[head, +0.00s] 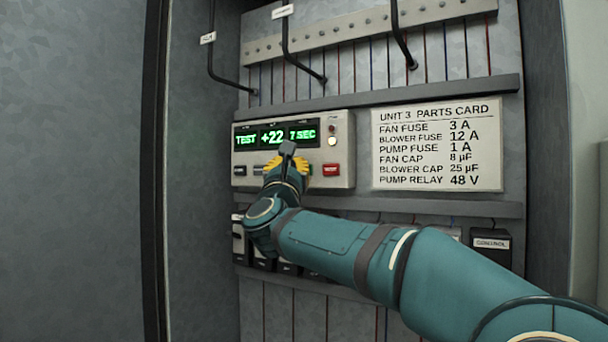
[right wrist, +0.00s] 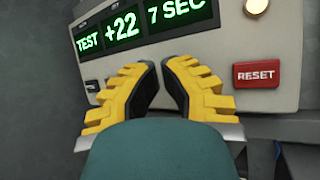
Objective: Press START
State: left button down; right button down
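The control box (head: 345,150) is a pale panel on the cabinet's back wall, with a green-lit display (head: 272,137) reading TEST, +22, 7 SEC. No START label is readable in either view. In the right wrist view, my yellow fingers (right wrist: 161,68) are close together at the tips, empty, in front of the panel below the display. I cannot tell whether they touch it. My left gripper is not in view.
A red RESET button (head: 331,170) sits right of the gripper, with a lit round lamp (head: 332,141) above. A parts card (head: 437,145) hangs at right. Cabinet walls stand on both sides, and cables hang above.

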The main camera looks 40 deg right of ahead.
jog(key=shift+s+a, duration=0.1)
jog(key=shift+a, duration=0.1)
jog(key=shift+s+a+b, duration=0.25)
jog(key=shift+a+b, duration=0.15)
jog(key=shift+a, duration=0.4)
jog(key=shift+s+a+b, duration=0.2)
jog(key=shift+a+b, duration=0.15)
jog(key=shift+a, duration=0.5)
jog(key=shift+s+a+b, duration=0.25)
jog(key=shift+a+b, duration=0.15)
jog(key=shift+a, duration=0.4)
